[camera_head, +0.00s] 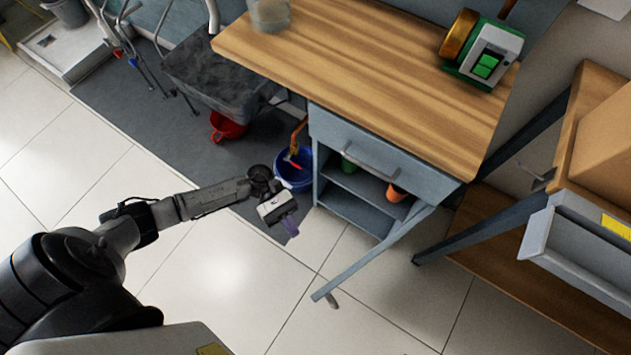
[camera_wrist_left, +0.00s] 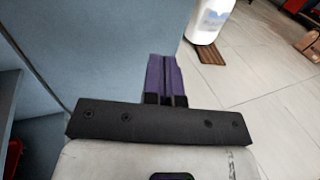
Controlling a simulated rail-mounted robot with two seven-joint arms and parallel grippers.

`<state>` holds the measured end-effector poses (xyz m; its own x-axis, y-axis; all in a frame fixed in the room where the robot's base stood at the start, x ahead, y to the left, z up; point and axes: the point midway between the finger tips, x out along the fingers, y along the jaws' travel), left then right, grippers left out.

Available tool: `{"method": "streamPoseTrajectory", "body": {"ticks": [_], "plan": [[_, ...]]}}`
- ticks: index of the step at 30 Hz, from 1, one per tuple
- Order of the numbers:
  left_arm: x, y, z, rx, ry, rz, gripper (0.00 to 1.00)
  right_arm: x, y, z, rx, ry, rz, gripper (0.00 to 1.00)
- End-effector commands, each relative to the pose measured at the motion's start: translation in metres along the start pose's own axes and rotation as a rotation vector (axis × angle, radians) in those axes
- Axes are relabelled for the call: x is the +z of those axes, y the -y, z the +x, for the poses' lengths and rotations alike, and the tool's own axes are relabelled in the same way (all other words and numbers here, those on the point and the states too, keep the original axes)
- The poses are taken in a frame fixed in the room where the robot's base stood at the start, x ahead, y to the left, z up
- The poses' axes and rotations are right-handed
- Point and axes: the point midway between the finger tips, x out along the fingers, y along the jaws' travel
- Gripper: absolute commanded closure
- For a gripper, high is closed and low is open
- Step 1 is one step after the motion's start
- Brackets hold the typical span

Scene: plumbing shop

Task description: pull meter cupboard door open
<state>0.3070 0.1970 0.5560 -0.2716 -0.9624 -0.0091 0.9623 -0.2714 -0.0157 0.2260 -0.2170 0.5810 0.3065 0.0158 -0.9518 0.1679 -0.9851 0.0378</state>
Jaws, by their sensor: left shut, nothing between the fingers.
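The grey-blue cupboard door (camera_head: 375,255) under the workbench stands swung wide open, seen nearly edge-on in the head view. Its small handle (camera_head: 331,300) is near the free end. The cupboard's inside (camera_head: 350,197) is exposed, with shelves and an orange pot (camera_head: 397,192). My left gripper (camera_head: 290,226), with purple fingers, is in front of the cupboard's left side, apart from the door in the head view. In the left wrist view the fingers (camera_wrist_left: 164,78) are shut and empty. A large blue-grey panel (camera_wrist_left: 100,40) lies beyond them, probably the door. My right gripper is not in view.
A drawer (camera_head: 385,150) sits above the opening. A blue bucket (camera_head: 294,178) stands left of the cupboard, close to my left gripper. A metal-legged bench with a grey drawer (camera_head: 575,245) is at the right. The tiled floor (camera_head: 240,290) in front is clear.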

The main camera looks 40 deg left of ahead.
Motion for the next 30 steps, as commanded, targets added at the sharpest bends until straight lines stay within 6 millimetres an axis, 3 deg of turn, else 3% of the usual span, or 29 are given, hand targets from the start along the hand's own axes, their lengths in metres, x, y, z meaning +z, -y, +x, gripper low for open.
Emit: {"method": "streamPoseTrajectory", "body": {"ticks": [5, 21, 30], "plan": [[0.004, 0.000, 0.011, -0.016, 0.011, 0.021, 1.00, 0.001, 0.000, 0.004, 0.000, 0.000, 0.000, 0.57], [0.003, 0.001, 0.106, -0.014, 0.011, 0.019, 1.00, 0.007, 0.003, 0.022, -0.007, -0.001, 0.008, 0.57], [0.004, 0.002, 0.133, -0.013, 0.009, 0.016, 1.00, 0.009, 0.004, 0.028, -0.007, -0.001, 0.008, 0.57]]}}
